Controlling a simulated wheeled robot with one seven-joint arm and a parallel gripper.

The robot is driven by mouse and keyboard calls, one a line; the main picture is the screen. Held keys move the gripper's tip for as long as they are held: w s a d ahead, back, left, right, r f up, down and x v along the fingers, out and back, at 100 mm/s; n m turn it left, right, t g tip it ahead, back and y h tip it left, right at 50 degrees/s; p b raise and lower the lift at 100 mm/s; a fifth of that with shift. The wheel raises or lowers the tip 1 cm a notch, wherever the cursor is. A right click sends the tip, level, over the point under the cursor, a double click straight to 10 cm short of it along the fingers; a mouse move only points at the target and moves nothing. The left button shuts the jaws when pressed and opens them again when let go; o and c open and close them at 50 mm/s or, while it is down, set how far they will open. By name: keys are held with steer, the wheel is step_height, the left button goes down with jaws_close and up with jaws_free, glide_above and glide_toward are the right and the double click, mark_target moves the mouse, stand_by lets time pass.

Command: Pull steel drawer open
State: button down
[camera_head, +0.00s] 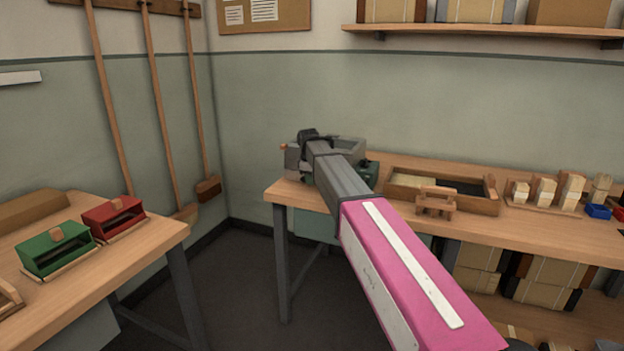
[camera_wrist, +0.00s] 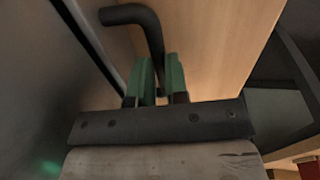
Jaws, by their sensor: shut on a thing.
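In the wrist view, my gripper (camera_wrist: 160,82) has its two green fingers close together on a dark bent bar handle (camera_wrist: 152,32). The bar comes in from the upper left, bends, and runs down between the fingers. A grey metal surface (camera_wrist: 35,90), which may be the steel drawer, fills the left side; I cannot tell how far it stands open. My fingertips and the handle are hidden there.
The wooden back bench (camera_head: 540,229) holds a wooden tray (camera_head: 470,203), a small wooden stand (camera_head: 436,203), light blocks and a blue bin (camera_head: 598,211). Boxes sit below. A left table (camera_head: 90,285) carries a green box (camera_head: 56,249) and a red box (camera_head: 113,217). Floor between is clear.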

steer(key=s+a, duration=0.4)
steer(key=s, duration=0.9)
steer(key=shift+a, duration=0.35)
steer(key=c, duration=1.1)
jaws_free()
steer(key=shift+w, duration=0.1)
steer(key=shift+r, duration=0.1)
steer(key=r, duration=0.3)
steer(key=s+r, duration=0.1)
steer(key=r, duration=0.3)
steer(key=s+r, duration=0.1)
steer(key=r, duration=0.2)
steer(key=shift+a+r, duration=0.2)
steer(key=shift+a, duration=0.1)
